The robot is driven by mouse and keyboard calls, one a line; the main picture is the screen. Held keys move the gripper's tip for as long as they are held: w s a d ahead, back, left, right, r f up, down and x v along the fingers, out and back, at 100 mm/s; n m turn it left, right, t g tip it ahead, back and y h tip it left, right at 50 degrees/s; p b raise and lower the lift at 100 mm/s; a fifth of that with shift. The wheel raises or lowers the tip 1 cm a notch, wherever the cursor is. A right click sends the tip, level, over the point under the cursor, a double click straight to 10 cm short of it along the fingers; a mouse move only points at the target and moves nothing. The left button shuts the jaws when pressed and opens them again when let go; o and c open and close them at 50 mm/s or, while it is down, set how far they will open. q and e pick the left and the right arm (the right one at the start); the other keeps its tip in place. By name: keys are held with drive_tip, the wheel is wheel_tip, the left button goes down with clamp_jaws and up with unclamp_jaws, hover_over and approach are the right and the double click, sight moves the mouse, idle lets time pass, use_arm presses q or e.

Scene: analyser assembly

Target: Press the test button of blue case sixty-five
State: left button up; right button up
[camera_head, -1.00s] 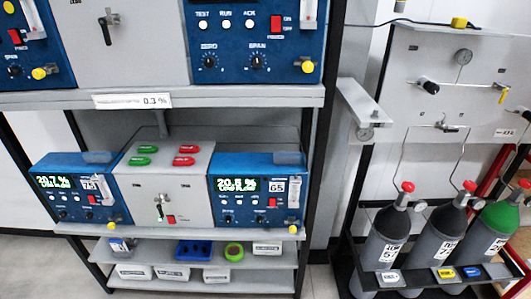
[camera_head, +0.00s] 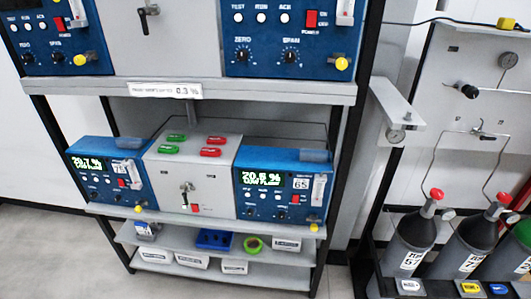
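The blue case labelled 65 (camera_head: 283,185) stands at the right end of the rack's middle shelf. Its lit green display (camera_head: 262,180) reads about 20.6 %. Small white buttons (camera_head: 262,197) sit in a row below the display; their lettering is too small to read. A red switch is to the right of them, and a yellow knob (camera_head: 314,228) is at the lower right. Neither of my grippers is in view.
A second blue case (camera_head: 105,170), labelled 75, stands at the left of the same shelf. A grey panel box (camera_head: 190,170) with red and green tags stands between them. Larger blue cases (camera_head: 290,40) are on the shelf above. Gas cylinders (camera_head: 412,240) stand at the right.

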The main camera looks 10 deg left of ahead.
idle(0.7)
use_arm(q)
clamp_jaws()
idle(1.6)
